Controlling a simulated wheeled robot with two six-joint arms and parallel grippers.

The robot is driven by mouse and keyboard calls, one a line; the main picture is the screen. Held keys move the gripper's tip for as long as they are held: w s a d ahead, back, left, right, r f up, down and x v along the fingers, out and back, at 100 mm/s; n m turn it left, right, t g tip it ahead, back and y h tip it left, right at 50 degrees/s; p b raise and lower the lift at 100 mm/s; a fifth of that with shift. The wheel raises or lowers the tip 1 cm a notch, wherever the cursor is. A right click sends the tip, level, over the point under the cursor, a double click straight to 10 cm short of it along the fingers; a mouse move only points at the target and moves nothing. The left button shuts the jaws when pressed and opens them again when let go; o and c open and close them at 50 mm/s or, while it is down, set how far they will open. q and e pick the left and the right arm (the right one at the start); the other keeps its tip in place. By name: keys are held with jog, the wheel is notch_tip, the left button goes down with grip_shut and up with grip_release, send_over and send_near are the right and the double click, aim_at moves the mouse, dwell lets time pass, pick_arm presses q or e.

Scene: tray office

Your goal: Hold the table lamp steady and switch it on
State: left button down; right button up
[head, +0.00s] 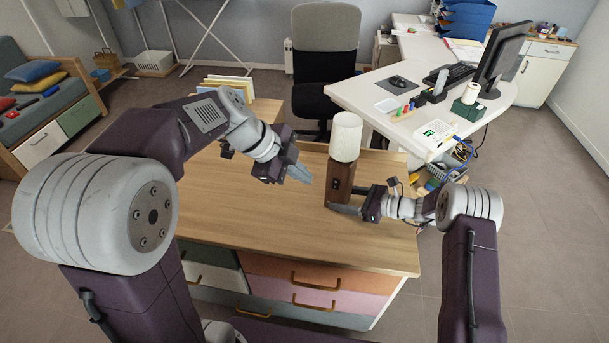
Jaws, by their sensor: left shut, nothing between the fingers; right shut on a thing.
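The table lamp stands upright on the wooden cabinet top, with a white rounded shade (346,136) and a dark brown block base (341,176). A small pale spot, possibly the switch, shows on the base's left-front face. I cannot tell whether the shade is lit. My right gripper (349,201) is shut on the lamp base low down from the right, one finger across its front; the far finger is partly hidden. My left gripper (304,174) is shut and empty, above the cabinet top to the left of the lamp and apart from it.
The cabinet top (240,205) is clear around the lamp, with upright folders (228,84) at its back left. A white desk (370,95) with a monitor (500,55) stands behind to the right. An office chair (325,55) stands behind the cabinet.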

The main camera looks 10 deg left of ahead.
aim_at(336, 184)
pick_arm(q)
jog(key=shift+s+f, duration=0.2)
jog(key=shift+f, duration=0.45)
jog(key=shift+f, duration=0.1)
jog(key=w+d+f, duration=0.6)
jog(key=w+f, duration=0.1)
jog(key=f, duration=0.1)
jog(key=shift+f, duration=0.25)
jog(key=shift+w+f, duration=0.15)
jog(key=shift+w, duration=0.05)
